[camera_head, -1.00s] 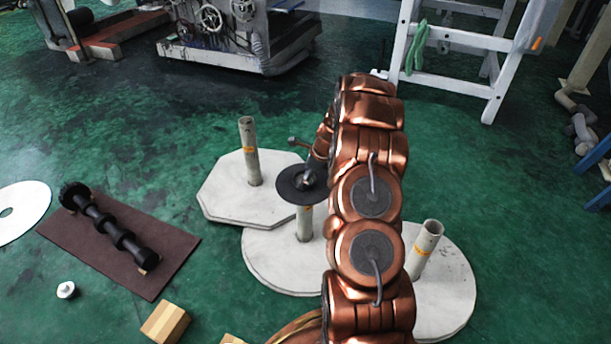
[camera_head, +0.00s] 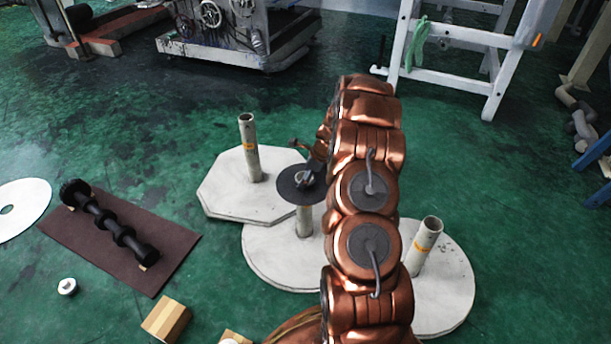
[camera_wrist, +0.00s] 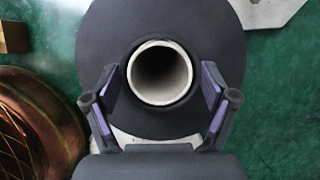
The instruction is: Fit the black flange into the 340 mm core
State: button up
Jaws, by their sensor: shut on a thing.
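The black flange (camera_head: 290,190), a flat dark disc, lies roughly level around the upper part of the middle pale core (camera_head: 304,222). Which core is 340 mm is not readable. In the wrist view the flange (camera_wrist: 205,28) fills the centre, and a pale hollow tube mouth (camera_wrist: 131,72) shows in its middle, coloured like the cores. How far core and flange overlap is hidden. My gripper (camera_head: 308,172) is above the disc, partly behind my arm. In the wrist view my gripper (camera_wrist: 160,90) has one finger on each side of the flange's centre.
Two other pale cores stand on white boards, one behind left (camera_head: 249,150) and one at right (camera_head: 423,250), beside my arm. A brown mat (camera_head: 90,250) with a black shaft (camera_head: 110,225), a white roll (camera_head: 67,287) and a box (camera_head: 167,318) lie left.

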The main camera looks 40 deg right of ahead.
jog(key=shift+f, duration=0.25)
dwell(0.3)
jog(key=o, duration=1.1)
jog(key=shift+r, duration=0.1)
jog(key=v, duration=1.1)
jog(key=shift+s+r, duration=0.2)
jog(key=shift+r, duration=0.15)
jog(key=shift+d, duration=0.15)
